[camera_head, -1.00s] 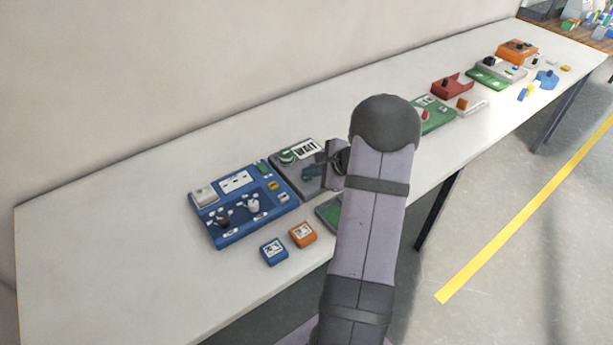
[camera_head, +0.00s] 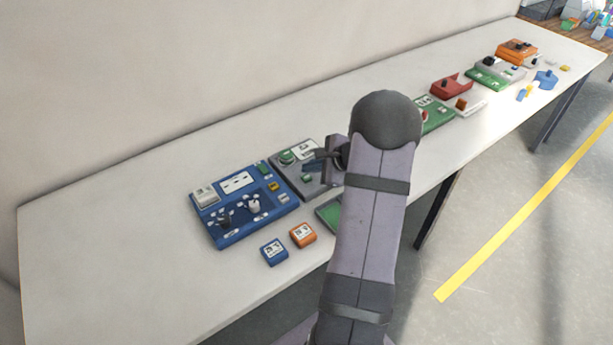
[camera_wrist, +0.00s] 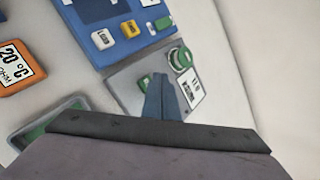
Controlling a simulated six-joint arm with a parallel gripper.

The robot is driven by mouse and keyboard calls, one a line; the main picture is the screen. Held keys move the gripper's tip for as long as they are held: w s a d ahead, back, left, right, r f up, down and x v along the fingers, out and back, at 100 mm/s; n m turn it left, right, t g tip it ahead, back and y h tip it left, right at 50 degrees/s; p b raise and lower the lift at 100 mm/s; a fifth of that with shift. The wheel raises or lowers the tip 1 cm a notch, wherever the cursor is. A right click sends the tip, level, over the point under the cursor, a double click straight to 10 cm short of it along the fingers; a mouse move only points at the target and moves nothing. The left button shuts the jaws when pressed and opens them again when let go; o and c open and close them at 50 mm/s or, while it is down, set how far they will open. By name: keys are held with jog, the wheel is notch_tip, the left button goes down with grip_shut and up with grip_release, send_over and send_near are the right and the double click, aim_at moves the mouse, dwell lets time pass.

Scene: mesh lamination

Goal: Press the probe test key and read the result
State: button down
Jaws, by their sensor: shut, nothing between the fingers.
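A grey test unit (camera_head: 290,170) lies on the table beside a blue panel. It carries a round green button (camera_head: 287,157), a small green key (camera_head: 307,179) and a white display (camera_head: 306,144). I cannot tell for sure which is the probe test key. The display shows small dark marks that I cannot read. My gripper (camera_head: 313,154) is shut and empty over the unit, apparently above its surface. In the wrist view, my fingertips (camera_wrist: 161,77) are between the small green key (camera_wrist: 145,83) and the display (camera_wrist: 192,88), partly covering the unit.
The blue panel (camera_head: 228,239) with knobs and coloured keys is on the left. A blue block (camera_head: 273,251) and an orange block (camera_head: 302,235) lie in front of it. A green-floored tray (camera_head: 328,212) is partly hidden by my arm. More devices stand farther right.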

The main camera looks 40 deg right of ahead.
jog(key=shift+r+p, duration=1.45)
jog(key=shift+r, duration=0.85)
jog(key=s+a+r+n+g+y, duration=0.1)
jog(key=s+a+n+g, duration=0.4)
jog(key=a, duration=0.6)
jog(key=s+a+n+g+y, duration=0.1)
jog(key=s+a+n, duration=0.3)
jog(key=a+n, duration=0.5)
jog(key=s+a+n+g+h, duration=0.1)
jog(key=s+a+n+h, duration=0.1)
jog(key=s+n, duration=0.3)
jog(key=s+a+n+g+h, duration=0.2)
jog(key=s+a+n, duration=0.3)
jog(key=s, duration=0.4)
jog(key=shift+s+a+r+n, duration=0.15)
jog(key=shift+n, duration=0.15)
